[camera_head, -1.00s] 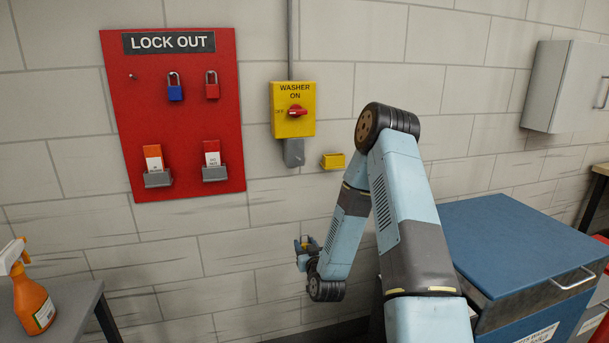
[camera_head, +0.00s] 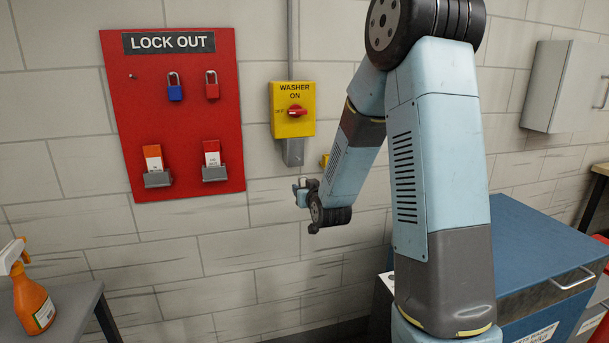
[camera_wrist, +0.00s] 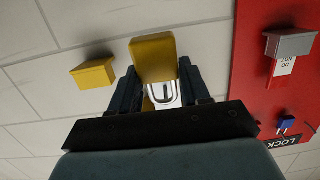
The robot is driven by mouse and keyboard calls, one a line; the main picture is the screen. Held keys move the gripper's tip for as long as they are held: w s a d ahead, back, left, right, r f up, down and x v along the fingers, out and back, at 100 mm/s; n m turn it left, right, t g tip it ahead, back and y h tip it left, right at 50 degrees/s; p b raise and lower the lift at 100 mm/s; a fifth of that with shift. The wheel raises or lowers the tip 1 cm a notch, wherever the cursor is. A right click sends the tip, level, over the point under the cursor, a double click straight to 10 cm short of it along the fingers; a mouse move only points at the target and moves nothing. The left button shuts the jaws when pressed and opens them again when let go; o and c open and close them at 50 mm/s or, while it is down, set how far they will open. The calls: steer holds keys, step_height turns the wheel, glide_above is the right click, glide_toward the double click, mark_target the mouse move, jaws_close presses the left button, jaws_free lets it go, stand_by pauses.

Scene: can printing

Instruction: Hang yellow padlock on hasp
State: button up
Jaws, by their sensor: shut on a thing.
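The yellow padlock (camera_wrist: 154,58) is between my gripper's fingers in the wrist view, its body toward the top and its metal shackle (camera_wrist: 165,93) toward the palm. My gripper (camera_head: 301,190) is shut on it, in front of the wall and below the yellow "WASHER ON" switch box (camera_head: 293,108) in the head view. The padlock is not clear in the head view. The switch box has a red rotary handle (camera_head: 297,111). I cannot make out the hasp in either view.
The red LOCK OUT board (camera_head: 190,130) holds a blue padlock (camera_head: 175,92), a red padlock (camera_head: 212,90) and tags in grey holders. A small yellow wall box (camera_wrist: 93,74) is left of the held padlock. A blue cabinet (camera_head: 535,240) stands at right.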

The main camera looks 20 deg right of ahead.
glide_toward(296, 165)
steer(key=shift+h, duration=0.3)
steer(key=shift+w+a+f, duration=0.1)
steer(key=shift+w, duration=1.15)
steer(key=shift+w+a, duration=0.15)
steer(key=shift+w, duration=1.1)
steer(key=shift+w+f, duration=0.4)
steer(key=shift+w, duration=0.15)
steer(key=o, duration=1.1)
steer(key=shift+o, duration=0.2)
